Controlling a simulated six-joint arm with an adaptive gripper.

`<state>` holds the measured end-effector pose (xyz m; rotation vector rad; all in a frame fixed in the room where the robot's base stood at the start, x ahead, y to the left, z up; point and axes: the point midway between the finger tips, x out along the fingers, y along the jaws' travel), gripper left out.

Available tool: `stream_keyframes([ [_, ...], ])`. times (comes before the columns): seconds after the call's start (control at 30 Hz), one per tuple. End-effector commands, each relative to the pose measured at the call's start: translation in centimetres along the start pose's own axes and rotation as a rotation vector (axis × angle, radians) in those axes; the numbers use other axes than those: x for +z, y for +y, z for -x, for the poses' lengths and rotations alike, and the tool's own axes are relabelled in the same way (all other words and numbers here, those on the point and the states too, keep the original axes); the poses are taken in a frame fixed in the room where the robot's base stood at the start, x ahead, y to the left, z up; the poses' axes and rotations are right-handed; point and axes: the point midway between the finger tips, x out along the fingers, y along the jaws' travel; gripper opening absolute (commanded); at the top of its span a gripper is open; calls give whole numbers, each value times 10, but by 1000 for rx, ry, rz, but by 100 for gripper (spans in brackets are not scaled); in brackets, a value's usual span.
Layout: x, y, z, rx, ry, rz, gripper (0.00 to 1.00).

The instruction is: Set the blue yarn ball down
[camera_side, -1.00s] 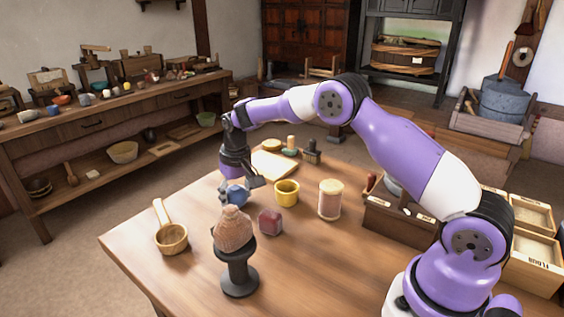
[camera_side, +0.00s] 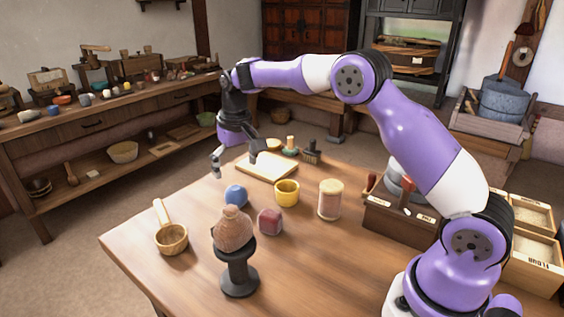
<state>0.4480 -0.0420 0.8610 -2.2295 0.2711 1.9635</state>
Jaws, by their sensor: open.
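The blue yarn ball (camera_side: 236,195) rests on the wooden table, behind the brown clay pot and left of the yellow cup. The pot hides part of its lower edge. My gripper (camera_side: 236,165) is open and empty. It hangs above and behind the ball, clear of it, with its fingers spread apart and pointing down.
The brown pot (camera_side: 232,230) sits on a black stand (camera_side: 239,275). A cream jar (camera_side: 330,199) stands further right. The front right tabletop is clear.

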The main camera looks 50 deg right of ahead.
Motion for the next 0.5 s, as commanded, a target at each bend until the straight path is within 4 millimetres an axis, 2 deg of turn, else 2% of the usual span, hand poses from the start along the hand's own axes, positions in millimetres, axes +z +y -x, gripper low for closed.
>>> stream_keyframes([
  [0.1,-1,0,22,-1,3,0,97],
  [0.33,5,0,49,-2,15,8,97],
  [0.43,20,0,73,-9,49,29,97],
  [0.5,39,0,94,-15,84,53,97],
])
